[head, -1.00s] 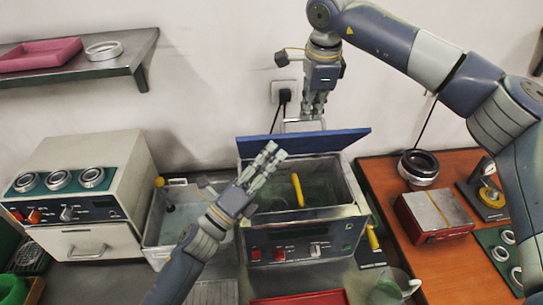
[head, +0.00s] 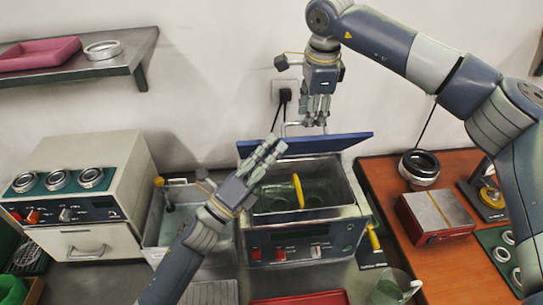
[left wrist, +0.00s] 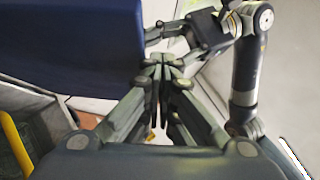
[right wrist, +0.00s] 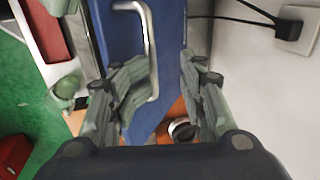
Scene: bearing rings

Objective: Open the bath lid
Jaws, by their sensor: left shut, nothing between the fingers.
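The bath (head: 310,238) stands in the middle of the head view, and its inside shows. Its blue lid (head: 345,141) is raised along the back edge, seen nearly edge-on. A silver handle (head: 288,130) sits on the lid's far side; it also shows in the right wrist view (right wrist: 151,45). My right gripper (head: 316,122) is at the handle, fingers apart (right wrist: 168,90), with the handle near its left finger; whether they touch is unclear. My left gripper (head: 272,146) is shut and empty in front of the lid, over the bath's left part. The blue lid fills the upper left of the left wrist view (left wrist: 75,45).
A yellow-handled item (head: 298,190) is in the bath. A grey tub (head: 160,230) stands to its left, beside a cream unit (head: 85,220). A red-and-grey box (head: 434,216) and a ring (head: 419,166) are on the right. A wall plug (head: 285,93) is behind the lid.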

